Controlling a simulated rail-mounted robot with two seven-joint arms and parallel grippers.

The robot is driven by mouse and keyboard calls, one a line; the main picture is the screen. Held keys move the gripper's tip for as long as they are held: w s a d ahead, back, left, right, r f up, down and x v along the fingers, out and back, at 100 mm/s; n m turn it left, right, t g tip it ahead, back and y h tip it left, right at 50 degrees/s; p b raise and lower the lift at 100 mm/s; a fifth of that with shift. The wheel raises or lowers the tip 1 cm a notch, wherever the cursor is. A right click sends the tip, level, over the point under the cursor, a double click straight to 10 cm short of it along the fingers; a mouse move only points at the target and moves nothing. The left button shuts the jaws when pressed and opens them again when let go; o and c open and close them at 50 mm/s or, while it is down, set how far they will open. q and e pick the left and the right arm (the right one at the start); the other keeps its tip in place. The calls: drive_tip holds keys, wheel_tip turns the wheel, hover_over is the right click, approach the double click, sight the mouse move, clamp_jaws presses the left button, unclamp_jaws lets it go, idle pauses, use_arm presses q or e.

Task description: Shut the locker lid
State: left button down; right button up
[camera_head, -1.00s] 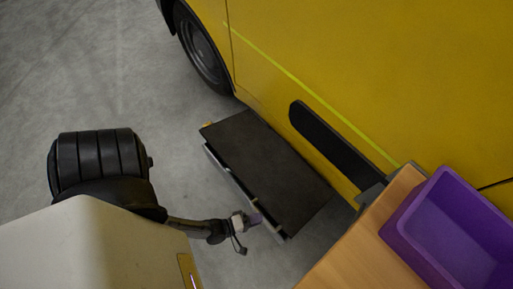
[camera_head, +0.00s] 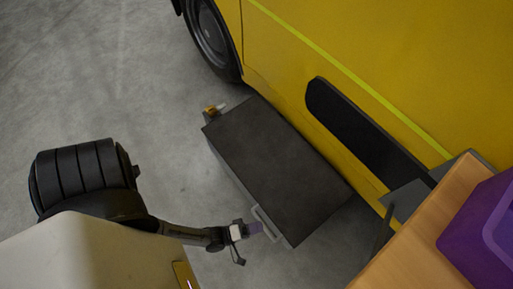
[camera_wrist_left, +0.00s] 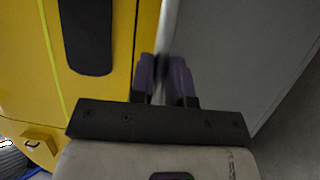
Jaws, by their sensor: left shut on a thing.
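The locker (camera_head: 243,190) is a long grey box on the floor beside a yellow vehicle. Its dark, flat lid (camera_head: 280,165) faces up in the head view; I cannot tell whether it is fully down. A pale bar handle (camera_head: 267,224) is at the lid's near edge. My left gripper (camera_head: 255,228) reaches from the left and is shut at this handle. In the left wrist view, its purple fingers (camera_wrist_left: 164,80) are close together beside a large grey panel (camera_wrist_left: 230,60), and they hide what they grip. My right gripper is not in view.
The yellow vehicle (camera_head: 370,50) stands along the locker's far side, with a wheel (camera_head: 208,35) at the upper left. A wooden surface (camera_head: 430,240) with a purple bin (camera_head: 480,225) is at the lower right. The grey floor (camera_head: 90,80) at left is clear.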

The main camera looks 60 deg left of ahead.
use_arm(q)
drive_tip(key=shift+s+a+f, duration=0.15)
drive_tip(key=shift+s+f, duration=0.05)
drive_tip(key=shift+f, duration=0.4)
drive_tip(key=c, duration=1.5)
unclamp_jaws()
drive_tip(key=shift+f, duration=0.1)
drive_tip(key=shift+o, duration=0.5)
drive_tip(key=shift+w, duration=0.1)
drive_tip(key=o, duration=0.3)
drive_tip(key=shift+r, duration=0.2)
